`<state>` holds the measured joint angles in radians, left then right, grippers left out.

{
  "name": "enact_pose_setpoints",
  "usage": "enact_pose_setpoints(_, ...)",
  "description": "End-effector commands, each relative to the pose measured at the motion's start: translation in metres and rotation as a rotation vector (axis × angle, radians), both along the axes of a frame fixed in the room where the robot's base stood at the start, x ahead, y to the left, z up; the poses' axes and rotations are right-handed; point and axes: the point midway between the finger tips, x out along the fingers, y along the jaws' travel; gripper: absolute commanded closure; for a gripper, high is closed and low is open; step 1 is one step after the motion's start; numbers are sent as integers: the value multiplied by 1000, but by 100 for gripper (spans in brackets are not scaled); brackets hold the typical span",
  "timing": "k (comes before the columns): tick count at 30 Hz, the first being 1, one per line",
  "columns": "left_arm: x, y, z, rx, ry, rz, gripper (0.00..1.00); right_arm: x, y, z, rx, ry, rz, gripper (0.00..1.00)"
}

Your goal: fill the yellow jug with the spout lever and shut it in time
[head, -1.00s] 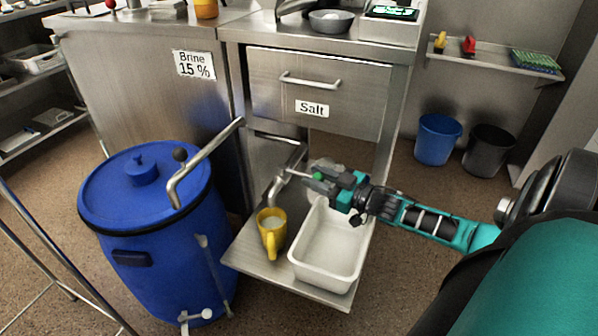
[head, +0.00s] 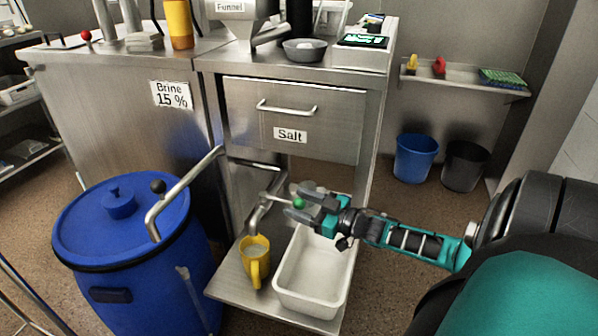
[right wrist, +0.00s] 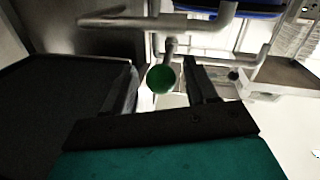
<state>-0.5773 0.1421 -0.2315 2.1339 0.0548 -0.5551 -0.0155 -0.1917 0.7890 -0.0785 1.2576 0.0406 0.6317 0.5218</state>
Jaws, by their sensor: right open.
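The yellow jug (head: 255,262) stands upright on the low steel shelf below the spout (head: 256,218), with pale liquid inside. The spout lever ends in a green knob (head: 299,203). My right gripper (head: 300,207) is open at the knob, coming in from the right. In the right wrist view the green knob (right wrist: 161,79) sits between the two spread fingers (right wrist: 163,85), and I cannot tell whether it touches either one. No stream from the spout can be made out. My left gripper is not in view.
A white tub (head: 313,275) stands right of the jug on the shelf (head: 230,285). A blue barrel (head: 130,250) with a bent pipe (head: 185,190) is at the left. The Salt drawer (head: 290,115) is above. Blue (head: 415,158) and black (head: 464,165) bins stand at the back right.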

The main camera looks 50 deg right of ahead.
Motion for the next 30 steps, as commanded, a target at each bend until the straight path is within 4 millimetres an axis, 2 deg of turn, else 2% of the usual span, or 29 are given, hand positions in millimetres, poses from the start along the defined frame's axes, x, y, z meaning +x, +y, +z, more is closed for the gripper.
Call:
enact_pose_setpoints(6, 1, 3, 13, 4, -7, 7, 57, -40, -10, 2, 0, 7, 0, 43)
enact_pose_setpoints(12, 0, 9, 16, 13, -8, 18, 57, -83, -22, 1, 0, 6, -2, 43)
enact_pose_setpoints(16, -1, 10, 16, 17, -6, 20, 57, -102, -27, 1, 0, 5, -2, 43)
enact_pose_setpoints(21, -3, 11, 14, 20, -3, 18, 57, -116, -31, 0, -1, 3, -1, 43)
enact_pose_setpoints(30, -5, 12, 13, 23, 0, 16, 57, -118, -32, 0, 0, 1, 0, 43)
